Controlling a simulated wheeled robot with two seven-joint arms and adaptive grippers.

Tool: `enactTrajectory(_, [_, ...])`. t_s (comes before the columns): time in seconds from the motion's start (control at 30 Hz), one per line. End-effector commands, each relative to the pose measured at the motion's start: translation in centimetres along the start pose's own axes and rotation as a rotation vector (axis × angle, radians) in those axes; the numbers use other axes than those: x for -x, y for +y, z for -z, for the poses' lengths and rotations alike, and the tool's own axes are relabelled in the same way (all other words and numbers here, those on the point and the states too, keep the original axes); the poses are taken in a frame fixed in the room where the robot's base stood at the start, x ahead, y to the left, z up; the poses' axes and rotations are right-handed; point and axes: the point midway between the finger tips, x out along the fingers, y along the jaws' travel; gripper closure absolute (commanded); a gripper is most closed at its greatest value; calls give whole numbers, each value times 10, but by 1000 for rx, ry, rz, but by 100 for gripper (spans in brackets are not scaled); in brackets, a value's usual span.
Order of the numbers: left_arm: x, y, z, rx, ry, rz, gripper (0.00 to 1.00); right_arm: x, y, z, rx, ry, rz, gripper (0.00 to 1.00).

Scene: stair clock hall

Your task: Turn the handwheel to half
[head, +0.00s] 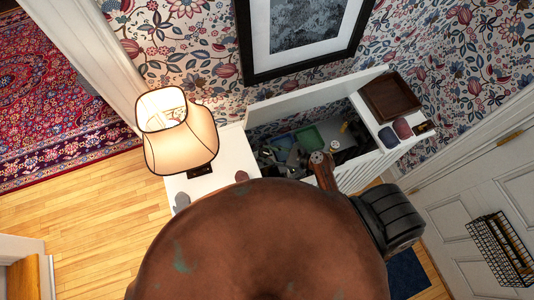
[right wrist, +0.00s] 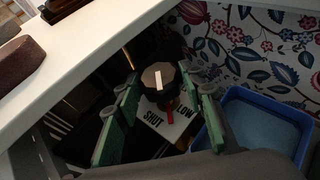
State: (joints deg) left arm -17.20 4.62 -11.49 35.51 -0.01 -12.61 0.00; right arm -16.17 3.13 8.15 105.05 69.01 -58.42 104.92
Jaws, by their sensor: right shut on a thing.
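The handwheel (right wrist: 158,76), a small dark faceted knob with a white mark on top, is inside the open white cabinet. Beneath it is a white plate (right wrist: 178,130) lettered SHUT and LOW; other lettering is hidden. A red pointer (right wrist: 169,113) shows below the knob, between those two words. My right gripper (right wrist: 161,82) has green-padded fingers on either side of the handwheel and is shut on it. In the head view the right gripper (head: 288,157) reaches down into the cabinet, and the handwheel cannot be made out. My left gripper is not in view.
A blue tray (right wrist: 262,122) sits close right of the gripper in the wrist view. The cabinet's raised white lid (head: 310,96) and rim enclose the arm. A lit lamp (head: 180,140) stands left; a brown box (head: 390,96) sits on the right top. My body hides the lower middle.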

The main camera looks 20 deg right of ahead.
Motion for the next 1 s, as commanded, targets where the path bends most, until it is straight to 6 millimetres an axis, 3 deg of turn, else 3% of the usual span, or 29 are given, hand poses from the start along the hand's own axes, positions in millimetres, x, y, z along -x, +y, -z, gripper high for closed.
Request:
enactTrajectory(0.13, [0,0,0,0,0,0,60,0,0,0,0,0,0,88])
enactTrajectory(0.47, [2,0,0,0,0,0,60,1,-2,0,26,2,-55,88])
enactTrajectory(1.0, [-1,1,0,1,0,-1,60,-2,-10,-1,186,2,-441,88])
